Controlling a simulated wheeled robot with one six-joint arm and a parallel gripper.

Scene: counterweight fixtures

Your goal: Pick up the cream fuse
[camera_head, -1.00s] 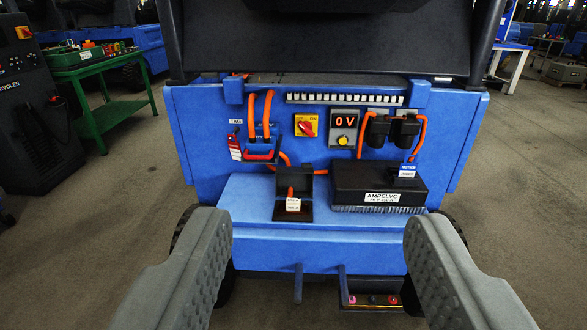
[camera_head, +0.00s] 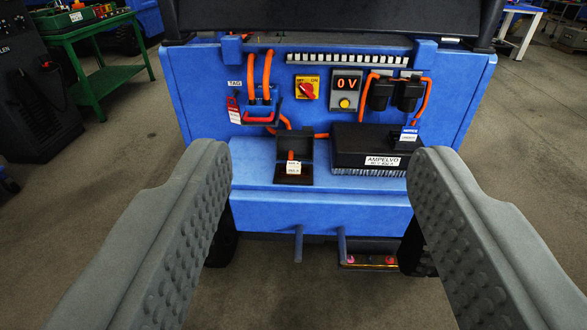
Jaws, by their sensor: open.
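A small cream block with dark print (camera_head: 293,168), which looks like the cream fuse, sits in an open black holder (camera_head: 294,145) on the blue ledge of the machine. An orange-red stub stands just behind it. Its underside and seating are too small to make out. My gripper (camera_head: 320,158) is open and empty. Its two grey ridged fingers reach in from the lower left and lower right, wide apart. The block shows between the fingertips, farther away and touching neither.
A black AMPELVO box (camera_head: 375,147) with bristles stands right of the holder. Two bars (camera_head: 299,243) jut out below the ledge. A green table (camera_head: 87,50) stands at left.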

